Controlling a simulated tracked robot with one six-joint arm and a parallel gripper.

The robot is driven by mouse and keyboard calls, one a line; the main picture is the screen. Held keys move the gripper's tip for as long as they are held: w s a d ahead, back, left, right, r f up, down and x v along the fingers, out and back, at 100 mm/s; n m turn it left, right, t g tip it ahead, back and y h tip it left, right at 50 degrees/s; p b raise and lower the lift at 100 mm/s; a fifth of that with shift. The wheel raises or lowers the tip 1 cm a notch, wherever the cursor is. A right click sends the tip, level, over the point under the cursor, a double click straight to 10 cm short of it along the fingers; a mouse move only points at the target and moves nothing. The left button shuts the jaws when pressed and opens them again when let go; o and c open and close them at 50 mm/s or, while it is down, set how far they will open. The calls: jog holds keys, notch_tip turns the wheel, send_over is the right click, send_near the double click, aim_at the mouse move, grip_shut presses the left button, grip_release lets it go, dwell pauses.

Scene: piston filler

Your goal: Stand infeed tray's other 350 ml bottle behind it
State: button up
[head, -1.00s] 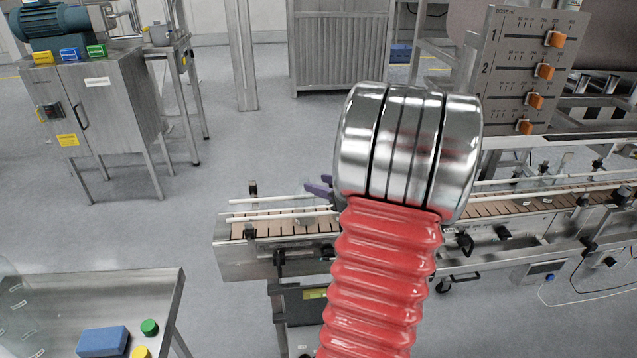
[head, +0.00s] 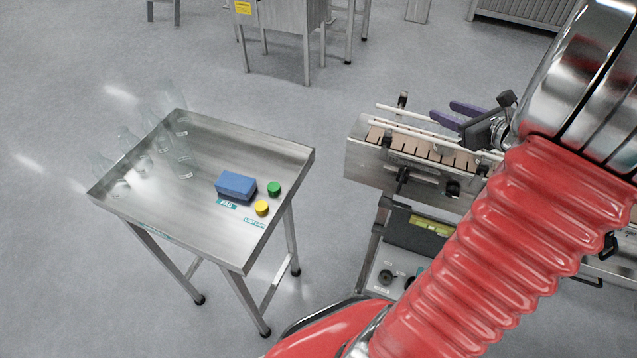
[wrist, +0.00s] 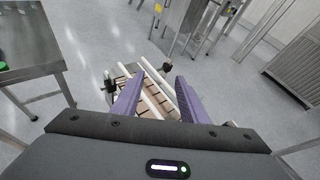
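The infeed tray (head: 215,127) is a steel-topped table at left in the head view. Several clear, see-through bottles stand toward its left end, among them one near the back corner (head: 180,127) and one near the front left (head: 119,187). Their sizes cannot be told apart. The tray's edge shows at left in the wrist view (wrist: 38,72); no bottle shows there.
A blue pad (head: 235,185), a green cap (head: 274,188) and a yellow cap (head: 262,208) lie on the tray's right half. The conveyor (head: 422,150) has white guide rails. Bare floor lies between tray and conveyor. A steel cabinet (head: 285,12) stands behind.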

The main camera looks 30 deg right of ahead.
jog(key=w+a+r+n+g+y, duration=0.1)
jog(key=a+n+g+y, duration=0.2)
jog(key=a+n, duration=0.75)
jog(key=w+a+r+n+g+y, duration=0.1)
jog(key=w+a+n+g+y, duration=0.2)
jog(key=a, duration=1.4)
jog(key=s+a+r+n+g+h, duration=0.2)
jog(key=s+a+n+h, duration=0.3)
jog(key=s+a+n, duration=0.8)
jog(key=shift+s+a+n, duration=0.2)
jog(key=shift+s+n, duration=0.4)
jog(key=shift+n, duration=3.65)
jog(key=shift+r, duration=0.1)
